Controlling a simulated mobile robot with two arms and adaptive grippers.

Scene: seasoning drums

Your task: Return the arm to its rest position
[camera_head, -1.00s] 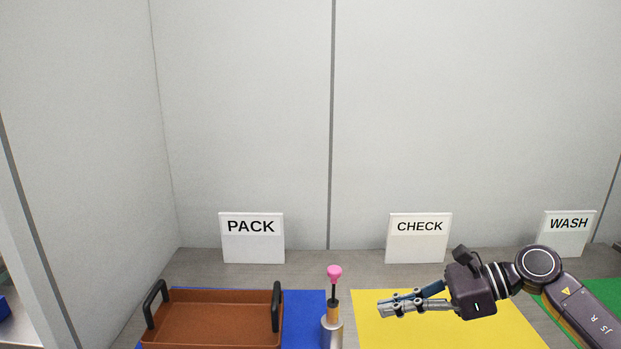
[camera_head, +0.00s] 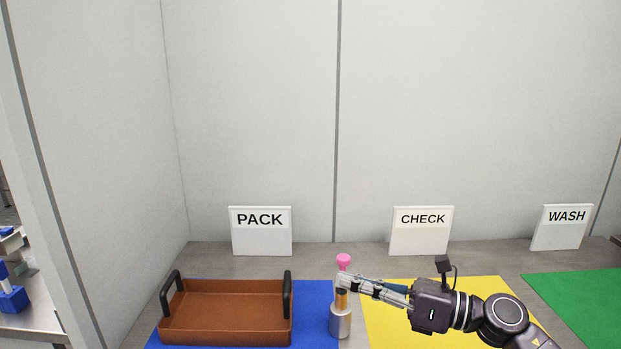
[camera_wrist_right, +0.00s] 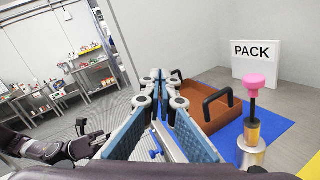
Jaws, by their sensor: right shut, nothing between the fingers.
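My right gripper (camera_head: 345,283) comes in from the right in the head view and points left, above the yellow mat. Its fingers are shut with nothing between them; they also show in the wrist view (camera_wrist_right: 163,88). In the head view its tips cover part of a pink-topped metal and gold item (camera_head: 341,321). In the wrist view this item (camera_wrist_right: 251,150) stands upright to the right of the fingers, apart from them. My left gripper (camera_wrist_right: 90,137) shows small at the left of the wrist view; I cannot tell its opening.
A brown tray (camera_head: 225,336) with black handles lies on a blue mat (camera_head: 312,300). A yellow mat (camera_head: 385,325) and a green mat (camera_head: 585,295) lie to the right. PACK (camera_head: 261,240), CHECK (camera_head: 420,240) and WASH (camera_head: 561,235) signs stand along the back wall.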

